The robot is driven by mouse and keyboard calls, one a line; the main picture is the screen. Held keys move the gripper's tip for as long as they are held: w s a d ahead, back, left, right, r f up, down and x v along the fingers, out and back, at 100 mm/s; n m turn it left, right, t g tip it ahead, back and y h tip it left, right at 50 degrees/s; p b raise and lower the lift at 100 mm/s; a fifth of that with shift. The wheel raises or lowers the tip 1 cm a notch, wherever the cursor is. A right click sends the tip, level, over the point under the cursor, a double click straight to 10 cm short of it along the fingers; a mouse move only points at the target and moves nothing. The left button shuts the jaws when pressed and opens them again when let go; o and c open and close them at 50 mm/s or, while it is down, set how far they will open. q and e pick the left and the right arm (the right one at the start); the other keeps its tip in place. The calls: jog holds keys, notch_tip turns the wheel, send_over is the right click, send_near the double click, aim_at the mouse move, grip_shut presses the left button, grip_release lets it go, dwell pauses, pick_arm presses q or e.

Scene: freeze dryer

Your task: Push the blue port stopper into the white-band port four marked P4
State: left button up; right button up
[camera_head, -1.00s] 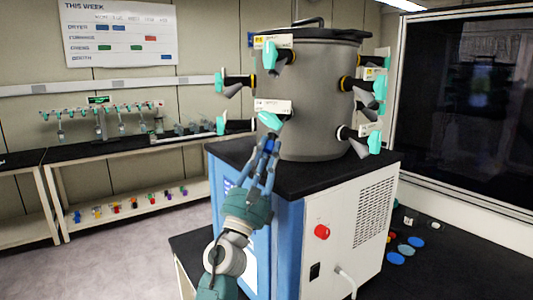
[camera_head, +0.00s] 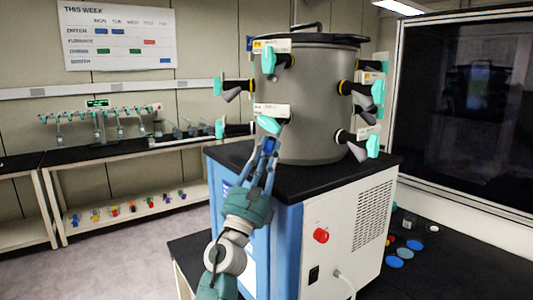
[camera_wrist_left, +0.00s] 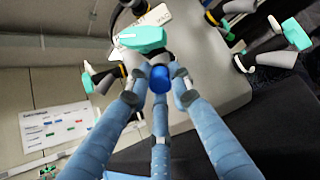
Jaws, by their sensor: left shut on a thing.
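My left gripper (camera_head: 268,150) is shut on the blue port stopper (camera_wrist_left: 159,79), which also shows in the head view (camera_head: 270,145). It holds the stopper just below the teal handle (camera_head: 268,124) of the lower front port on the grey drum. A white label (camera_head: 272,110) sits above that port; its marking is too small to read. In the wrist view this teal handle (camera_wrist_left: 143,39) lies right beyond the stopper. The port mouth is hidden behind the stopper and fingers, so I cannot tell whether they touch. My right gripper is not in view.
The grey drum (camera_head: 312,90) stands on a blue and white cabinet (camera_head: 340,225). Other ports with teal handles stick out around it, including one with a white band at lower right (camera_head: 343,136). Blue discs (camera_head: 397,262) lie on the dark bench at right.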

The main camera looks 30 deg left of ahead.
pick_arm(q)
jog(key=o, duration=1)
jog(key=shift+w+r, duration=0.1)
jog(key=shift+r, duration=0.05)
jog(key=shift+w, duration=0.1)
jog(key=v, duration=1.2)
jog(key=b+v, duration=0.5)
jog(key=v, duration=0.2)
